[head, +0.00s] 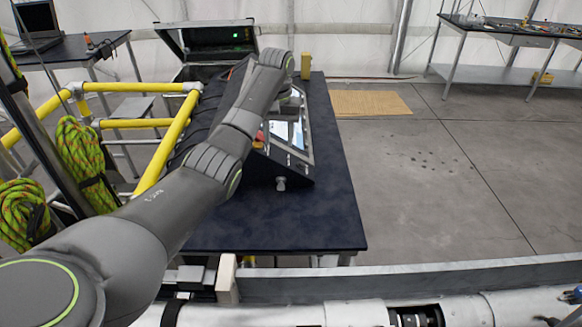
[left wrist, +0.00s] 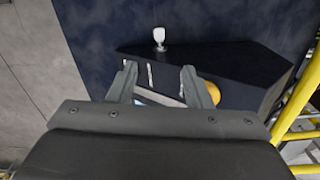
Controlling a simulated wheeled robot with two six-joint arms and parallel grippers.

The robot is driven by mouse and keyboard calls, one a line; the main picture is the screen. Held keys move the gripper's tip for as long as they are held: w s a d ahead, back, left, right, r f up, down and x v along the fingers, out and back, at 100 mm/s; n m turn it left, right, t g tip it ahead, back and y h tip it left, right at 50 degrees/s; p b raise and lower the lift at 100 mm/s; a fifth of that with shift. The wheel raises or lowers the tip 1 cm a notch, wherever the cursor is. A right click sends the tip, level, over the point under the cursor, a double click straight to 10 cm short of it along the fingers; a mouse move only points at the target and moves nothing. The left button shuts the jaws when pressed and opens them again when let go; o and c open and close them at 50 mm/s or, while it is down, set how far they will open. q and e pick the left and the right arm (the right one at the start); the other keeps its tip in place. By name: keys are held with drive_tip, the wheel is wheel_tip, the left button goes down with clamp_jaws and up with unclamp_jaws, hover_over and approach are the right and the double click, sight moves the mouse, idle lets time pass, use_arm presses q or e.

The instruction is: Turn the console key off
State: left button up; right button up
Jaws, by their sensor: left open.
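The console (head: 300,150) is a dark wedge with a slanted panel, on the dark blue table. A small pale key (head: 281,184) sticks out of its near side. In the left wrist view the key (left wrist: 159,38) stands out from the edge of the console (left wrist: 245,65), its wide head outward. My left gripper (left wrist: 158,72) is open and empty above the console, its fingers apart. The key lies beyond the fingertips, roughly centred between them, and is not touched. In the head view my left arm covers part of the console, and its fingers are not clearly seen. My right gripper is not in view.
A red button (head: 258,140) sits on the console beside my arm. Yellow rails (head: 160,150) with rope coils stand left of the table (head: 320,215). An open case (head: 205,40) and a yellow object (head: 305,65) are at the back. The table's near part is clear.

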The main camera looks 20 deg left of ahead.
use_arm(q)
drive_tip(key=b, duration=0.5)
approach(281, 188)
wheel_tip(281, 188, down, 6)
drive_tip(key=shift+f+p, duration=0.1)
drive_tip(key=shift+p, duration=1.15)
drive_tip(key=shift+f, duration=0.55)
